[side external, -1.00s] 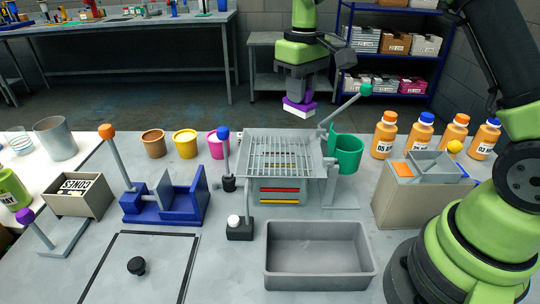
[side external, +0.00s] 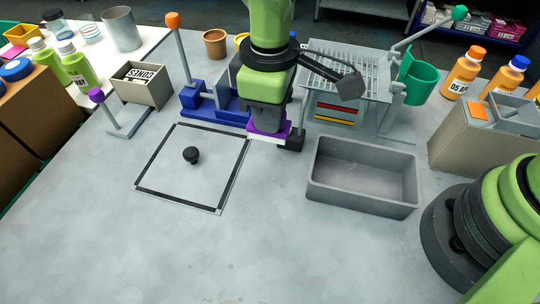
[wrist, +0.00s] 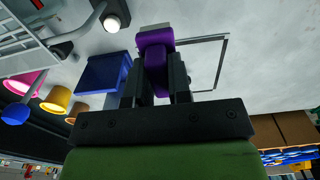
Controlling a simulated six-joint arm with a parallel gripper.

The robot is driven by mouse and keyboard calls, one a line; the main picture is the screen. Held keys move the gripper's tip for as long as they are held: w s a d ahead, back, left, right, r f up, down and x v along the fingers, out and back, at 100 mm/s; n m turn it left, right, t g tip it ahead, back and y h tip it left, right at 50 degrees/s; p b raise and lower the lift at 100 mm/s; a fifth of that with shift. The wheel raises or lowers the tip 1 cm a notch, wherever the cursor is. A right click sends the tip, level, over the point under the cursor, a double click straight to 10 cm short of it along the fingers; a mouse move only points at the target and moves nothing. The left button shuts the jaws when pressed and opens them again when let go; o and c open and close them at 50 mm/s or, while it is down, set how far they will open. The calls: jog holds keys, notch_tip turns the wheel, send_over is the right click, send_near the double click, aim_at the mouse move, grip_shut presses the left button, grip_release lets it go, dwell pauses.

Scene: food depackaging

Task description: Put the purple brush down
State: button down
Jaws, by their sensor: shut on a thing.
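The purple brush (side external: 268,131) has a purple body and a pale strip along its lower edge. My gripper (side external: 266,118) is shut on it and points down, with the brush above the table beside the blue fixture. In the wrist view, the purple brush (wrist: 155,50) sits between the two dark fingers of my gripper (wrist: 156,78). Whether the brush touches the table cannot be told. The arm hides part of the blue fixture (side external: 215,110) in the side external view.
A black-outlined square (side external: 165,180) with a black knob (side external: 191,155) lies left of the brush. A grey bin (side external: 362,207) stands to the right. A grill rack (side external: 345,67) is behind. The front of the table is bare.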

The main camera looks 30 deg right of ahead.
notch_tip(320, 180, down, 9)
jog(key=shift+r, duration=0.15)
dwell(0.4)
jog(key=shift+f, duration=0.2)
jog(key=c, duration=1.1)
grip_release()
jog(key=shift+o, duration=0.2)
jog(key=shift+r, duration=0.1)
notch_tip(320, 180, up, 12)
jog(key=shift+r, duration=0.15)
